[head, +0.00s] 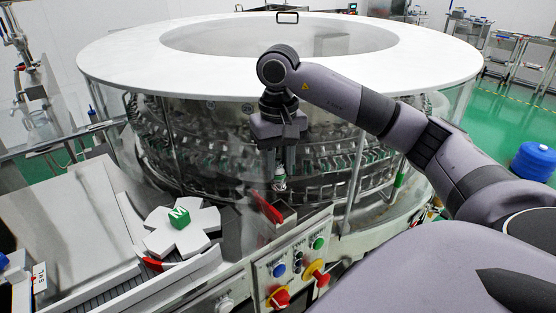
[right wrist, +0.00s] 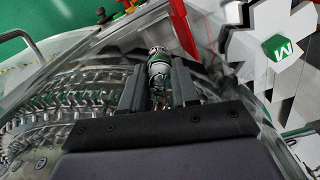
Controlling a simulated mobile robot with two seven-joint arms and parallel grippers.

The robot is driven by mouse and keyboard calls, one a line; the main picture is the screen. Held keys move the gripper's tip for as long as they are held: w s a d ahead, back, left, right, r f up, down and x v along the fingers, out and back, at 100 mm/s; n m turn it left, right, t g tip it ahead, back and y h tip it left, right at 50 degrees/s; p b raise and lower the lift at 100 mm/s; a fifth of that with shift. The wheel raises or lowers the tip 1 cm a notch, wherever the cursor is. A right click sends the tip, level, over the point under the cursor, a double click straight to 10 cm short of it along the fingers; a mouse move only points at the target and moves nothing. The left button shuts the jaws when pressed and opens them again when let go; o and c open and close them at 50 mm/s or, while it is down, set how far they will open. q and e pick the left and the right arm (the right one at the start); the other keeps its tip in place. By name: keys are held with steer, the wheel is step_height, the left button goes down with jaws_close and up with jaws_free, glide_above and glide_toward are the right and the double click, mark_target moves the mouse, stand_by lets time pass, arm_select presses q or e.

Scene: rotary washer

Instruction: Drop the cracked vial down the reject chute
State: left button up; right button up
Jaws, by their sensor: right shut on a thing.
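My right gripper (head: 279,172) is shut on a small vial (head: 280,183), which hangs upright below the fingers in front of the washer's carousel. In the right wrist view the vial (right wrist: 158,72), clear with a green band and a pale, reddish top, sits between the two fingers of the gripper (right wrist: 158,85). Any crack is too small to tell. A red-edged slanted part (head: 267,207) stands just below and left of the vial; I cannot tell whether it is the reject chute. The vial appears apart from it. My left gripper is not in view.
The round washer (head: 120,60) with its white top ring fills the back. A white star wheel (head: 190,232) with a green M cube (head: 179,215) lies left. A control panel (head: 292,262) with red knobs is in front. Clear guard panes surround the carousel.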

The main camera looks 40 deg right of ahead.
step_height(320, 180, down, 3)
steer(key=shift+b, duration=0.7)
steer(key=shift+f+b, duration=1.65)
steer(key=shift+f, duration=0.55)
steer(key=o, duration=1.1)
steer(key=shift+r, duration=0.1)
step_height(320, 180, up, 6)
steer(key=shift+f, duration=0.1)
steer(key=shift+r+p, duration=0.45)
steer(key=shift+r, duration=0.2)
